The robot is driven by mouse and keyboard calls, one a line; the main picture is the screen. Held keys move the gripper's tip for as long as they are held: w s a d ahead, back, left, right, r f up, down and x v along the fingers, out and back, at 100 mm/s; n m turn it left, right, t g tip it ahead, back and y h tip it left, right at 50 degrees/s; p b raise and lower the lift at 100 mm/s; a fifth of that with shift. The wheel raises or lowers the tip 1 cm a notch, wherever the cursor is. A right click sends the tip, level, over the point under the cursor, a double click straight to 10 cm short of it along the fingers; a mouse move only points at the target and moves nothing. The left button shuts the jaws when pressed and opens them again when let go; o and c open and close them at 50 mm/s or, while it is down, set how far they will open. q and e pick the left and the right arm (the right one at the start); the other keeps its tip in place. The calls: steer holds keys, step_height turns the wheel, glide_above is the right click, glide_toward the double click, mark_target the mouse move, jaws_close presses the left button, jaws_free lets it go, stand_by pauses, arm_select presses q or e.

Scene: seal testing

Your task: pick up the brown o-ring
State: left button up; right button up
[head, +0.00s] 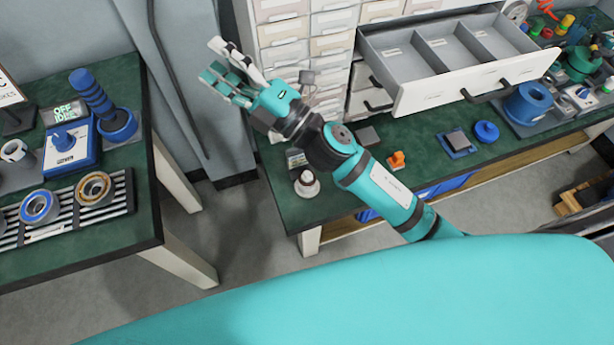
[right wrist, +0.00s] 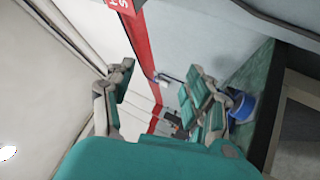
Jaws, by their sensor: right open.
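A brown ring (head: 94,187), which looks like the o-ring, lies on a black slatted rack (head: 122,193) on the left green table. A blue ring (head: 39,207) lies to its left on the same rack. My right gripper (head: 225,72) is raised over the gap between the two tables, far to the upper right of the brown ring. It is open and empty; its two spread fingers also show in the right wrist view (right wrist: 160,105). The brown ring cannot be made out in the right wrist view. My left gripper is not in view.
A blue device with an OFF display (head: 70,145) and a blue-handled post (head: 95,95) stand behind the rack. A floor gap separates the tables.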

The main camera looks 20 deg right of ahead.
steer(key=s+a+n+g+y, duration=0.5)
steer(key=s+a+n+g, duration=0.3)
steer(key=n+g, duration=0.65)
steer(key=n+g+h, duration=0.2)
steer(key=n+h, duration=1.3)
steer(key=h, duration=0.6)
glide_above(307, 173)
steer(key=a, duration=0.1)
step_height(307, 173, down, 17)
steer(key=f, duration=1.1)
steer(key=shift+s+f, duration=0.25)
steer(key=f, duration=0.2)
steer(key=d+f, duration=0.1)
steer(key=f, duration=0.1)
steer(key=shift+w+f, duration=0.2)
steer(key=shift+f, duration=0.45)
